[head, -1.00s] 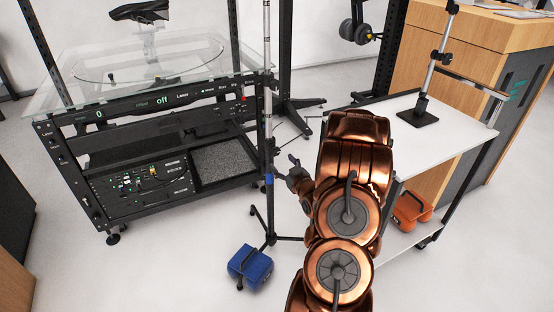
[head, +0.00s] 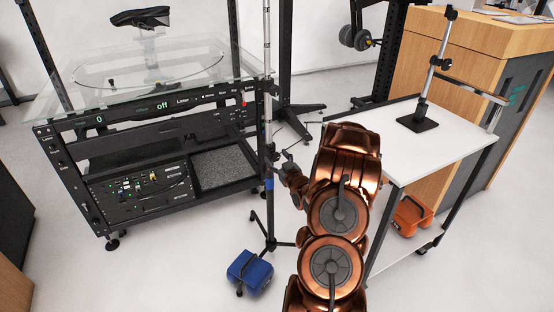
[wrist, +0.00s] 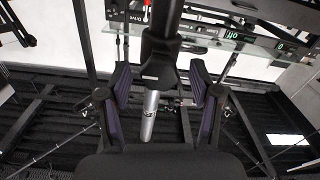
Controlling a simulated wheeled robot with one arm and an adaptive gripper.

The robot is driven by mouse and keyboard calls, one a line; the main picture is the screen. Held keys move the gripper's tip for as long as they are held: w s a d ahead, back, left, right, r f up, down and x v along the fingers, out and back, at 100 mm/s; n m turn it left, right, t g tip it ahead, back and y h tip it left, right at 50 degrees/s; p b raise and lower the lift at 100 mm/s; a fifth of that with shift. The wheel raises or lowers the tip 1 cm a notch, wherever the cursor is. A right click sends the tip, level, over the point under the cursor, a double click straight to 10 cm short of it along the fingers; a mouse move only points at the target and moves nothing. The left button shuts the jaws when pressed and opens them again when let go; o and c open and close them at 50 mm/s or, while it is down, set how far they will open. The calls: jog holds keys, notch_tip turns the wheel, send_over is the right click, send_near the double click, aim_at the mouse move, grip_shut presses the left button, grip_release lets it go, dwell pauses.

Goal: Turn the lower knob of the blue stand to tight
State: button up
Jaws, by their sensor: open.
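The blue stand is a thin upright pole (head: 268,184) with a blue band, on black tripod legs, in the middle of the head view. A black collar (wrist: 158,62) on its pole shows large in the wrist view, with a silver tube (wrist: 149,115) below it. My gripper (head: 282,159) is beside the pole, to its right in the head view. In the wrist view my gripper (wrist: 158,98) is open, one finger on each side of the pole and collar, with gaps on both sides. The lower knob cannot be made out clearly.
A black rack (head: 150,130) with a glass turntable top stands left of the pole. A blue weight bag (head: 250,272) lies by the tripod. A white table (head: 445,146) with a small stand is at the right, and an orange bag (head: 411,216) sits below it.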

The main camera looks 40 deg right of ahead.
jog(key=c, duration=1.2)
jog(key=shift+o, duration=0.2)
jog(key=shift+m, duration=0.4)
jog(key=m+p, duration=0.1)
jog(key=m, duration=0.2)
jog(key=shift+r+m, duration=0.1)
jog(key=shift+m, duration=0.2)
jog(key=m+p, duration=0.1)
jog(key=m, duration=0.3)
jog(key=shift+m, duration=0.3)
jog(key=m+p, duration=0.1)
jog(key=m, duration=0.3)
jog(key=shift+m, duration=2.5)
